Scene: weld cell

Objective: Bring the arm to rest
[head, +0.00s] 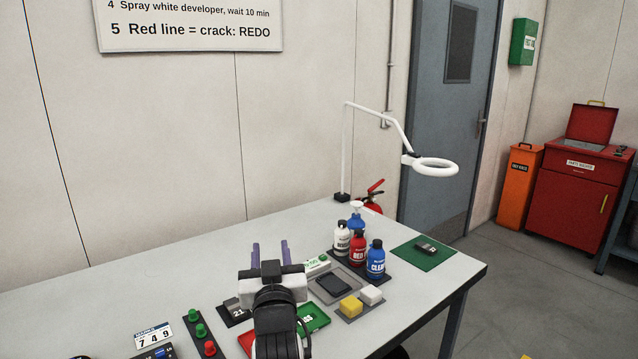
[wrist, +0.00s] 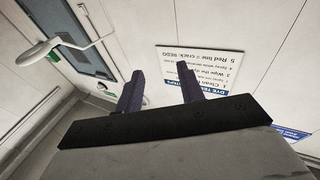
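My gripper (head: 270,252) is above the near part of the grey table (head: 90,297), with its two purple fingers pointing up and away. The fingers are apart and nothing shows between them. In the wrist view my gripper (wrist: 160,90) is also open and empty, against the wall and its instruction sign (wrist: 210,70). My arm and wrist hide part of the table top, including part of a red tray and a green tray (head: 314,318).
Bottles, including a blue one (head: 375,259), stand right of my gripper. Yellow (head: 350,306) and white blocks lie nearby. A green mat (head: 424,254) is at the table's right. A white ring lamp (head: 436,167) overhangs the back right. The left table top is mostly clear.

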